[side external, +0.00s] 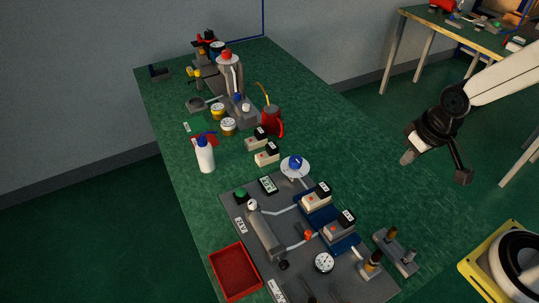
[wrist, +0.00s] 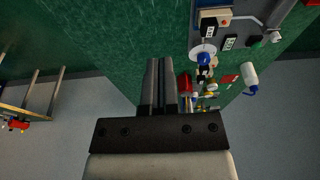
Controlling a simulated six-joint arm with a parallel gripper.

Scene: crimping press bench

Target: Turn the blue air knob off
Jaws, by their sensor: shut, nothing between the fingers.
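The blue air knob (side external: 295,162) sits on a round white disc (side external: 288,174) near the back edge of the grey press board. In the wrist view the knob (wrist: 203,58) shows right of my fingertips, on its disc (wrist: 196,48). I cannot tell its exact turn angle. My gripper (side external: 407,158) is shut and empty, up in the air to the right of the knob and well apart from it. Its closed fingers (wrist: 161,62) also show in the wrist view.
The grey board (side external: 235,212) carries a cylinder, a gauge (side external: 324,262) and switch blocks (side external: 316,197). A white bottle (side external: 205,156), a red can (side external: 271,122) and small jars stand farther back. A red tray (side external: 235,271) lies at the front left. The green bench right of the knob is clear.

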